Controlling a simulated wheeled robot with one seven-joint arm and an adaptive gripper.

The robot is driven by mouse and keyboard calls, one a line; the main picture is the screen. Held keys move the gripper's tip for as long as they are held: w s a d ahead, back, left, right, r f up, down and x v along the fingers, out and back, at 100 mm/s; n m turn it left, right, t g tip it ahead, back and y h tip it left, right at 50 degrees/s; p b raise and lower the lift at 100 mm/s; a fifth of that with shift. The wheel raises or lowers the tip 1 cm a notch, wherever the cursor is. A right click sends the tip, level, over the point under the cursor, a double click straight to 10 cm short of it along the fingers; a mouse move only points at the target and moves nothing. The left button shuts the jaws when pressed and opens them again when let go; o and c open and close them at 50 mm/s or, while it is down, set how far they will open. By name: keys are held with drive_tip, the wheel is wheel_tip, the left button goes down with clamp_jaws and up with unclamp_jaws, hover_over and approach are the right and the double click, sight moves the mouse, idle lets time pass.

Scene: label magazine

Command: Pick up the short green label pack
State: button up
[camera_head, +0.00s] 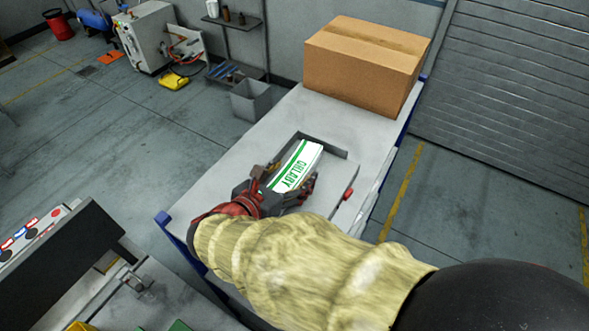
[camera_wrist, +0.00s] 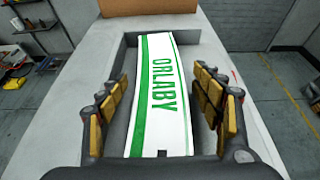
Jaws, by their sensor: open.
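A white label pack with green stripes and green lettering (camera_head: 297,165) lies in a grey magazine (camera_head: 341,153) on the table. It also shows in the wrist view (camera_wrist: 160,85), running lengthwise away from me. My gripper (camera_head: 284,187) is at the pack's near end. In the wrist view my gripper (camera_wrist: 166,105) is open, with one padded finger on each side of the pack. Gaps show between the fingers and the pack's sides. The pack's nearest end is hidden by the gripper body.
A large cardboard box (camera_head: 366,62) stands at the far end of the table (camera_head: 240,150). A red knob (camera_head: 348,194) sits at the magazine's right side. A grey bin (camera_head: 251,101) stands on the floor left of the table. A dark-edged control panel (camera_head: 60,250) is at lower left.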

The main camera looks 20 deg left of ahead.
drive_tip(key=shift+c, duration=0.3)
drive_tip(key=c, duration=1.5)
drive_tip(key=shift+r, duration=0.15)
drive_tip(key=shift+c, duration=0.4)
